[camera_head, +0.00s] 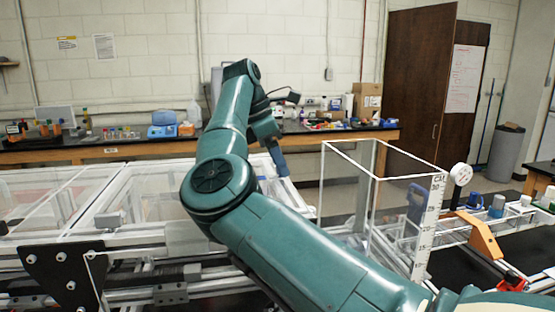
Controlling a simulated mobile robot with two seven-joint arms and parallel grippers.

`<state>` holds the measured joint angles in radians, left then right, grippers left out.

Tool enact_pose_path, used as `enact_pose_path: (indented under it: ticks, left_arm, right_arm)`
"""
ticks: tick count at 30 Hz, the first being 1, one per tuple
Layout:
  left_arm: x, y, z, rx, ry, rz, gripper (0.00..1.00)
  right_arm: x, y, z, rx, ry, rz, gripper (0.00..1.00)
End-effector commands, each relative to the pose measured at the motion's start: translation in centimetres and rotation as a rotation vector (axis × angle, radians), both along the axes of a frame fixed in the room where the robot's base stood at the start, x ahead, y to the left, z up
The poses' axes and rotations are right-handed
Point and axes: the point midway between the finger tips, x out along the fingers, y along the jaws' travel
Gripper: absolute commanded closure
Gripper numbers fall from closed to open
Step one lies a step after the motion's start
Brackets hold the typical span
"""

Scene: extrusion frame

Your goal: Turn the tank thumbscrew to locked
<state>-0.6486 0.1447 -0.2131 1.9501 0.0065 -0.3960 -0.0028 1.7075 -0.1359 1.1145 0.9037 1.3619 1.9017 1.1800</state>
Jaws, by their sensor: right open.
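A clear tank (345,185) with white edges stands right of centre, with a centimetre scale (428,225) on its near right corner. A white round knob (460,174) with small reddish marks sits just right of the scale's top. It may be the thumbscrew; its locked or unlocked marking is too small to read. My right gripper (280,168) hangs at the end of my teal arm, left of the tank and apart from it and the knob. It is open, and I see nothing in it. My left gripper is out of view.
A white-framed clear enclosure (150,190) lies at left, with a black bracket (62,275) in front. An orange bracket (485,238) and blue parts (475,200) stand right of the tank. A cluttered bench (90,145) runs along the back wall. My arm crosses the foreground.

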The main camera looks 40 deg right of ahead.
Motion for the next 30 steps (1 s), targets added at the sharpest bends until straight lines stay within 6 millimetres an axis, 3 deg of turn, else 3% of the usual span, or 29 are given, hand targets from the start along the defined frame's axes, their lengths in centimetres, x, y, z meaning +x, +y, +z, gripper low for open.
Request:
enact_pose_path:
  ticks: [7,17,30]
  left_arm:
    - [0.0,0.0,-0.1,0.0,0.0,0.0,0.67]
    - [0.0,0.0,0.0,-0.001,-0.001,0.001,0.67]
    - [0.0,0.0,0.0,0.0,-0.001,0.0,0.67]
  right_arm:
    - [0.1,0.1,0.4,0.0,0.0,0.002,0.42]
    - [1.0,1.7,5.1,0.0,-0.001,0.004,0.42]
    - [1.4,2.5,7.0,0.001,-0.001,0.001,0.42]
